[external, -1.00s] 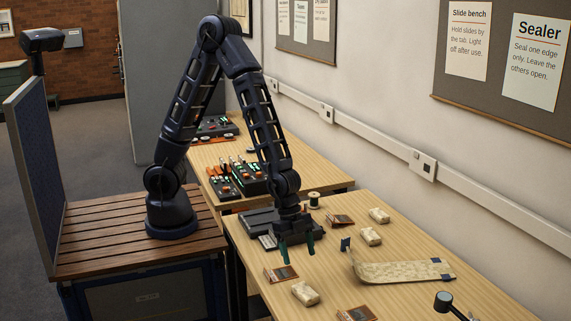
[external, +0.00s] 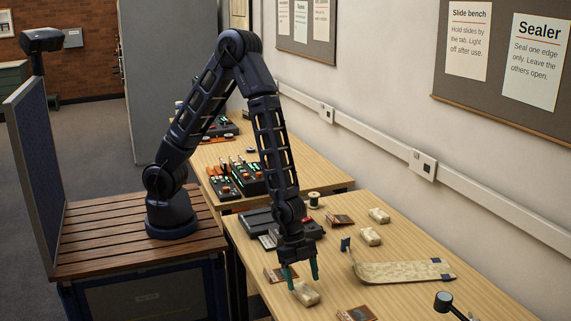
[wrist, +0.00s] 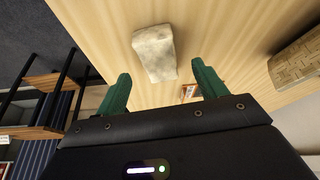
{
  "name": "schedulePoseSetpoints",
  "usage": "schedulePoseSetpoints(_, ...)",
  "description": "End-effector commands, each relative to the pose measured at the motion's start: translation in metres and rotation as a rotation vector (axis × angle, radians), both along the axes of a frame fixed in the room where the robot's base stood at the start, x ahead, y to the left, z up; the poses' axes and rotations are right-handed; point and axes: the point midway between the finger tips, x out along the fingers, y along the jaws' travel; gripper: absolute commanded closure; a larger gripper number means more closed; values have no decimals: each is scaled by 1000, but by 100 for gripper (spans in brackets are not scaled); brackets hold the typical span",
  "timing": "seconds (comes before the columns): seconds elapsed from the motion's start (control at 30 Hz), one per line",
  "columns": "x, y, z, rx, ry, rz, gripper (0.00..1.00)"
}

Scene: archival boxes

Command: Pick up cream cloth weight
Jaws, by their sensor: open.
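Several cream cloth weights lie on the wooden table. The nearest cream cloth weight (external: 307,294) is near the table's left edge, just below my gripper (external: 302,277) in the external view. In the wrist view, one cream weight (wrist: 155,52) lies beyond and between the green fingertips (wrist: 160,82), with a visible gap to them. My gripper is open and empty, pointing down. Two other cream weights, the middle one (external: 371,236) and the far one (external: 380,215), lie farther back on the right.
A patterned cream board (external: 405,272) with blue ends lies on the right. Small framed cards lie around, one (external: 357,314) in front and one (external: 340,220) behind. A dark device (external: 262,222) and a thread spool (external: 314,199) stand at the back. A lamp head (external: 445,300) is at front right.

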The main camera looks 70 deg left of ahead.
Motion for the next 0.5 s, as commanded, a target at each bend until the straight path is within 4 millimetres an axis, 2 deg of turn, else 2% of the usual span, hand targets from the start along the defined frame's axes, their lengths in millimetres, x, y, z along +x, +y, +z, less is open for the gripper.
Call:
schedulePoseSetpoints(0.1,-1,-6,-15,2,2,-2,29)
schedulePoseSetpoints(0.23,1,-11,-25,0,0,-1,29)
schedulePoseSetpoints(0.5,2,-12,-30,0,-2,-1,29)
